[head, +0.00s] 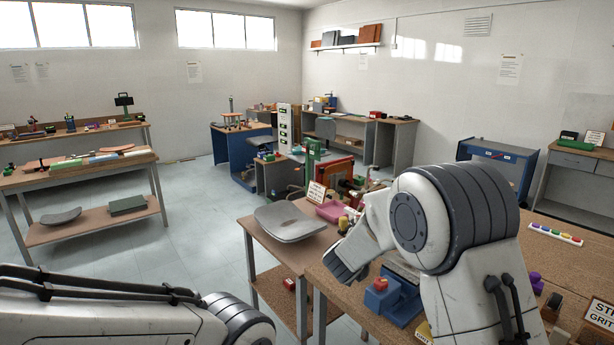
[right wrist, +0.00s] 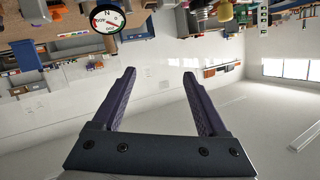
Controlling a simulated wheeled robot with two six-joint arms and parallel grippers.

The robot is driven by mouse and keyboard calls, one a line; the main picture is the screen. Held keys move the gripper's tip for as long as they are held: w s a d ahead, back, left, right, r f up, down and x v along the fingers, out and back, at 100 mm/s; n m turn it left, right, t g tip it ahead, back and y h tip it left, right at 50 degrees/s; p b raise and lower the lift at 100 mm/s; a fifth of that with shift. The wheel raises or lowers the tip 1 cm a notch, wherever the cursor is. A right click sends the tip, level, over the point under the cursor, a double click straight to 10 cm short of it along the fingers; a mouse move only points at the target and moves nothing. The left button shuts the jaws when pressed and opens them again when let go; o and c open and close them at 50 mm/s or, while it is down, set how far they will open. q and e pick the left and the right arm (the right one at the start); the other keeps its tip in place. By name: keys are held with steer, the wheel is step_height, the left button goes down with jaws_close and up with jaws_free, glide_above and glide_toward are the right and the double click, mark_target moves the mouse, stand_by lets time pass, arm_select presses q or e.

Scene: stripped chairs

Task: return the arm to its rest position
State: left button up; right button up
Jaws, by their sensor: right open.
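My right gripper (right wrist: 160,72) is open in the right wrist view, with its two dark purple fingers apart and nothing between them. That view is upside down and shows the room beyond the fingers. In the head view my right arm (head: 455,225) is bent over the brown workbench (head: 565,262) and hides part of it. My left arm (head: 110,310) lies low across the lower left corner of the head view. Its gripper is out of the picture.
A grey curved chair shell (head: 290,221) lies on the bench left of my right arm. A blue fixture (head: 390,297) stands on the workbench close below the arm. A sign (head: 602,316) stands at the lower right. The floor (head: 190,240) at left is clear.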

steer(key=s+d+f+n+g+y, duration=0.1)
steer(key=s+f+n+g+y, duration=0.4)
steer(key=s, duration=1)
steer(key=s+f+n+g+y, duration=0.2)
steer(key=s+f+n+g, duration=0.3)
steer(key=s, duration=1.1)
steer(key=s+a+f+n+g+y+b, duration=0.1)
steer(key=s+a+f+n+g+b, duration=0.2)
steer(key=s+a, duration=1)
steer(key=n+b, duration=0.3)
steer(key=b, duration=0.1)
steer(key=shift+s+a+b, duration=0.3)
steer(key=shift+b, duration=0.1)
